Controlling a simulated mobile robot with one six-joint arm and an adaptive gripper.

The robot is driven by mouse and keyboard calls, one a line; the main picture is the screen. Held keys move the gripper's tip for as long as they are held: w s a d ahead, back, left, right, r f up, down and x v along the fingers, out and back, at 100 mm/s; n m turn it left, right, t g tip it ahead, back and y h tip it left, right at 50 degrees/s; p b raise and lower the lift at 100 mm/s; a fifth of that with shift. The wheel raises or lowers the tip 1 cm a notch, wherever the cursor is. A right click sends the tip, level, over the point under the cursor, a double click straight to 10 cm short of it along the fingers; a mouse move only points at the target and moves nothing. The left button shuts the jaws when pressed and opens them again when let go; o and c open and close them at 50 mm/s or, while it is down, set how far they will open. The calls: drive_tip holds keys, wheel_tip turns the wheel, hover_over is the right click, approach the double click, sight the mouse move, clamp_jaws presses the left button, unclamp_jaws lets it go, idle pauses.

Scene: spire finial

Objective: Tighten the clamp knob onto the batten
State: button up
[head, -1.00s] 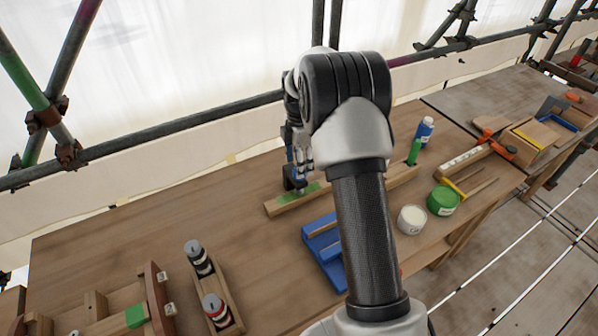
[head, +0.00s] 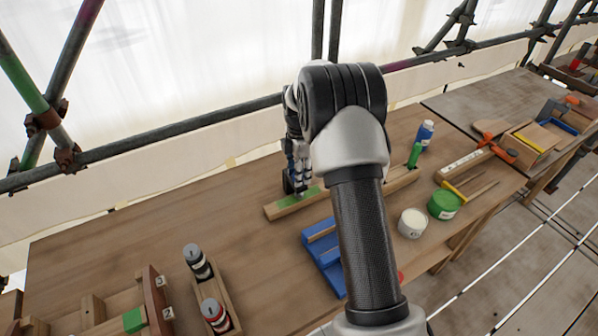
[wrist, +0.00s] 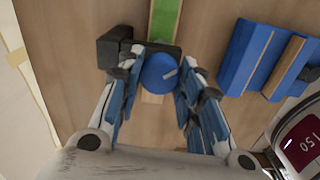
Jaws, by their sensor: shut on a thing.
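The batten (head: 288,203) is a long pale wooden strip with a green patch, lying on the bench; my arm hides its middle in the head view. In the wrist view the batten (wrist: 165,22) runs up from the clamp, green side facing me. The blue round clamp knob (wrist: 157,73) has a pale pointer mark towards its upper right. A dark clamp body (wrist: 116,46) sits across the batten beside and behind the knob. My gripper (wrist: 158,82) is shut on the knob, one finger on each side. In the head view my gripper (head: 299,186) points down at the batten's left part.
A blue tray-like block (head: 318,236) lies close in front of the batten. A white tub (head: 411,223), a green tub (head: 444,203) and a blue bottle (head: 425,133) stand to the right. A bottle rack (head: 222,290) is front left. A scaffold rail (head: 180,130) runs behind the bench.

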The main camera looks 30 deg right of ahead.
drive_tip(key=c, duration=0.4)
drive_tip(key=shift+o, duration=0.2)
drive_tip(key=shift+m, duration=0.3)
